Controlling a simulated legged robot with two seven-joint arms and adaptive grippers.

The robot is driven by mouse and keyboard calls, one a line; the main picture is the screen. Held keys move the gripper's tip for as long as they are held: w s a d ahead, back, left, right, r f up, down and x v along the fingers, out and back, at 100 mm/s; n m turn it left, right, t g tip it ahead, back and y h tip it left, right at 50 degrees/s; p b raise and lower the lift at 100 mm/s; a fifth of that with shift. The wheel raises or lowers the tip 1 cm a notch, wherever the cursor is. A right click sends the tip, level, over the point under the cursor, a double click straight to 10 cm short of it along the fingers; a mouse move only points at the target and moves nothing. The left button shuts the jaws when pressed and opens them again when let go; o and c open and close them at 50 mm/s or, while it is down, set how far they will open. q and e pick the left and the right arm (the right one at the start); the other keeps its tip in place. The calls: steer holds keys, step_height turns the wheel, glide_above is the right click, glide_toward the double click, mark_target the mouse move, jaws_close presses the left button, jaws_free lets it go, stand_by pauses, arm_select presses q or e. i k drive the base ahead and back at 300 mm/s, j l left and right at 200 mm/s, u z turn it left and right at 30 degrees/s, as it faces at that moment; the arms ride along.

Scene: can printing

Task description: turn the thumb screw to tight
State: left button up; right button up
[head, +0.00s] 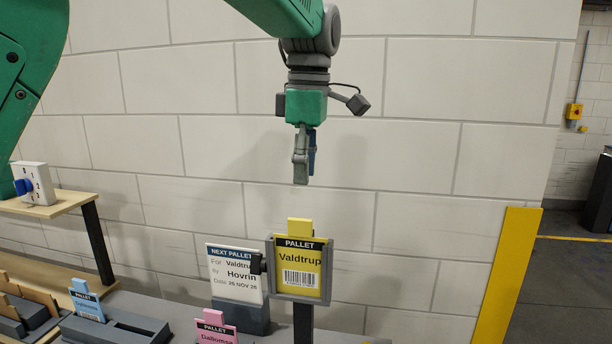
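A dark knob (256,263), which looks like the thumb screw, sits on the left side of a grey frame (328,272). The frame stands on a dark post and holds a yellow card (299,259) reading "PALLET Valdtrup". Whether the knob is tight cannot be read. My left gripper (301,180) points down, above the frame and apart from it. Its fingers overlap side-on, so their gap is hidden; nothing shows held. My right gripper is not in view.
A white box with a blue knob (23,186) stands on a wooden shelf (62,203) at left. Blue (87,301) and pink (215,327) cards stand lower left. A yellow post (507,275) is at right.

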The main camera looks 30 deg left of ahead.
mark_target(258, 265)
steer(key=k, duration=1.5)
